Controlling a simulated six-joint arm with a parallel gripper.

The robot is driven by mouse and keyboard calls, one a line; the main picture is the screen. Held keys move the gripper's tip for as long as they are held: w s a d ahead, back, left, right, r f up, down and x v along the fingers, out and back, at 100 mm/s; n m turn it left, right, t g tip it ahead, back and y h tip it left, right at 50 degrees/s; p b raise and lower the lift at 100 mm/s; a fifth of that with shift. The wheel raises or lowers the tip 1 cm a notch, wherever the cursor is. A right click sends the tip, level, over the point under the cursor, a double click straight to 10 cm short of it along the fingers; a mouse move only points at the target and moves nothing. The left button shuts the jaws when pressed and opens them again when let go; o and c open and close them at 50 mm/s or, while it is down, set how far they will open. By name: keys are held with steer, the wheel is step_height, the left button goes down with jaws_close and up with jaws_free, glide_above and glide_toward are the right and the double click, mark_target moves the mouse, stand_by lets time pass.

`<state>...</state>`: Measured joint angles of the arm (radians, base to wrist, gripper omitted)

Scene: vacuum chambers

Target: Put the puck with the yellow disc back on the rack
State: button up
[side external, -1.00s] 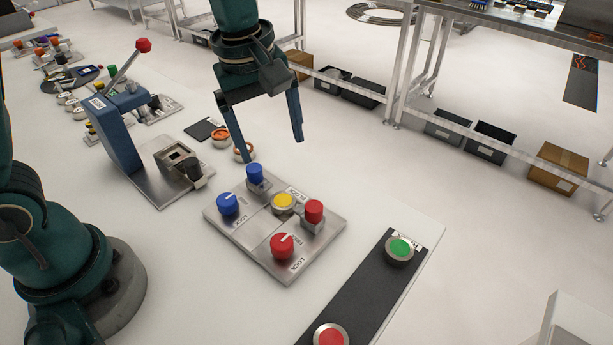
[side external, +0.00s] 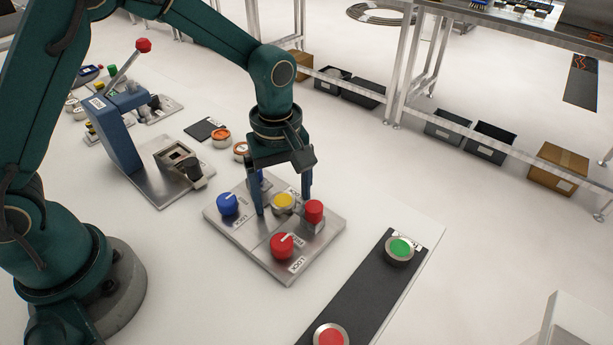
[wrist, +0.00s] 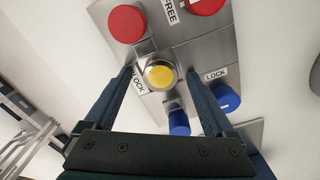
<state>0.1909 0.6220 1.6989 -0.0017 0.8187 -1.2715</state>
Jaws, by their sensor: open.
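The puck with the yellow disc (side external: 283,202) sits in the middle of a metal plate (side external: 262,262) with red and blue knobs. It also shows in the wrist view (wrist: 160,74), a silver ring around a yellow top. My gripper (side external: 284,207) is open above the plate, with one finger on each side of the puck in the side view. In the wrist view my gripper (wrist: 160,82) has its fingers apart, left and right of the puck. I cannot tell whether they touch it. I cannot make out the rack for certain.
Blue knobs (side external: 228,204) and red knobs (side external: 281,246) stand close around the puck. A blue lever press (side external: 118,135) stands left. A black strip with green (side external: 399,249) and red buttons is at the front right.

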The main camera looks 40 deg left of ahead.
jaws_close()
steer(key=shift+r, duration=0.15)
